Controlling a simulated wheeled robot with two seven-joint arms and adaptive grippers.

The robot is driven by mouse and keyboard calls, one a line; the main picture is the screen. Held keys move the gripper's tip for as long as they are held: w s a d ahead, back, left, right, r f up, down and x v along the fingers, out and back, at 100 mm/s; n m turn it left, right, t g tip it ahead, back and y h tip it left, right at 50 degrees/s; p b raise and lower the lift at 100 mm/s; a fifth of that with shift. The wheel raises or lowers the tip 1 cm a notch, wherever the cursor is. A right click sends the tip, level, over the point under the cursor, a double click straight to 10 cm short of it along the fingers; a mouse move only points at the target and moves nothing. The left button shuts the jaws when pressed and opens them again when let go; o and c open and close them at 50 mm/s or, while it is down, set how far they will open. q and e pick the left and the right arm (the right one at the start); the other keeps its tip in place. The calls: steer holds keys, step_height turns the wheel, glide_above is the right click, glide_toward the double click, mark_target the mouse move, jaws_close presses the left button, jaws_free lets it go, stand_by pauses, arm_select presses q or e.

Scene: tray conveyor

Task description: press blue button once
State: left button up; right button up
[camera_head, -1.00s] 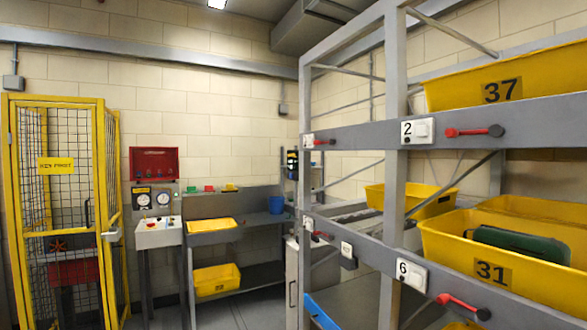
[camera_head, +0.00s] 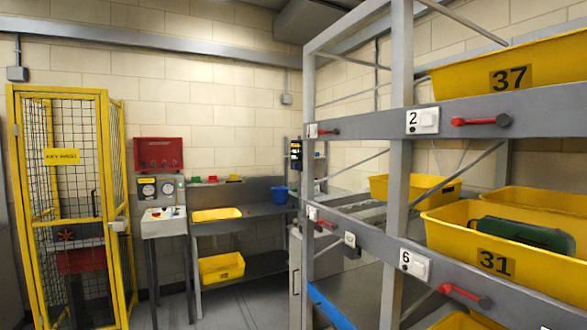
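I cannot make out a blue button in this view. A white control box (camera_head: 164,222) stands on legs left of the workbench, with small marks on its top too small to tell apart. A panel with two round gauges (camera_head: 157,188) is above it, below a red box (camera_head: 158,153) on the wall. Neither of my grippers is in view.
A yellow mesh cage (camera_head: 61,156) stands at the left. The workbench (camera_head: 262,211) holds a yellow tray (camera_head: 216,215) and a blue cup (camera_head: 279,195). A grey rack (camera_head: 398,160) with yellow bins (camera_head: 457,234) fills the right. Some floor (camera_head: 240,305) shows between them.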

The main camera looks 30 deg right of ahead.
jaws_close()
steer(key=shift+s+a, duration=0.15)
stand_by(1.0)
